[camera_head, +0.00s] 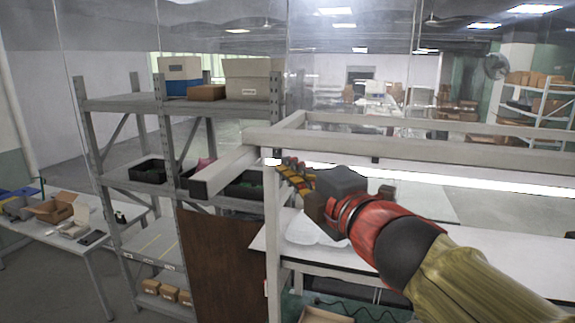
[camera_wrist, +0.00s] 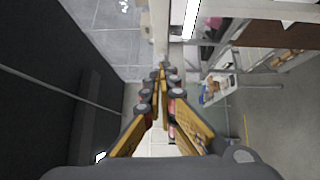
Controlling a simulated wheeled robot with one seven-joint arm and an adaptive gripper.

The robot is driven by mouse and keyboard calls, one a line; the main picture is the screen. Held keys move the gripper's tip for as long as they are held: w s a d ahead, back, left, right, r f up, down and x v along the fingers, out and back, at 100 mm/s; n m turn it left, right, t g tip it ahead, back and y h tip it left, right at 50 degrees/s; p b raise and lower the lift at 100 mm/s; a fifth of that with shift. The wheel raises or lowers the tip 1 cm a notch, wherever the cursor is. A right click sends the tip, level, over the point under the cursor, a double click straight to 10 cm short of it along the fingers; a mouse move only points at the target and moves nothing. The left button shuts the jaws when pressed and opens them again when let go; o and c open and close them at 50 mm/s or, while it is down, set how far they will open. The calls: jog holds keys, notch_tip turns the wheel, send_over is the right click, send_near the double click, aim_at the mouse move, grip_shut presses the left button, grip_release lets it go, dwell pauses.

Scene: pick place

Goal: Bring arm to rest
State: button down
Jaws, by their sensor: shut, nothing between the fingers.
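My arm reaches from the lower right in the head view, in front of the white workbench frame. My gripper (camera_head: 284,166) is at its end, raised above the white table (camera_head: 470,247) and pointing left. In the wrist view the yellow fingers of my gripper (camera_wrist: 161,70) come together at their tips. They are shut with nothing between them. The gripper overlaps the frame's upright in the head view; I cannot tell how far apart they are.
A grey shelf unit (camera_head: 125,104) with boxes and black bins stands at the left. A side table (camera_head: 88,245) with open cartons is at the far left. A white beam (camera_head: 400,143) runs behind my arm. A brown panel (camera_head: 225,265) stands below.

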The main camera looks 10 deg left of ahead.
jog(key=d+f+m+g+h+b, duration=0.1)
jog(key=d+f+m+h+b, duration=0.1)
jog(key=d+f+m+h, duration=0.55)
jog(key=d+f+m+g+h+b, duration=0.1)
jog(key=d+f+m+h, duration=0.2)
jog(key=d+f+m, duration=0.85)
jog(key=s+d+f+m+g+b, duration=0.2)
jog(key=s+f+b, duration=0.5)
jog(key=f, duration=0.6)
jog(key=s+d+f+m+g+h+b, duration=0.1)
jog(key=s+d+f+b, duration=0.4)
jog(key=f, duration=0.8)
jog(key=s+d+f+m+g+b, duration=0.3)
jog(key=s+f+b, duration=0.7)
jog(key=f, duration=0.4)
jog(key=shift+s+d+m, duration=0.25)
jog(key=shift+d+m, duration=0.25)
jog(key=shift+m, duration=0.2)
jog(key=shift+d, duration=0.1)
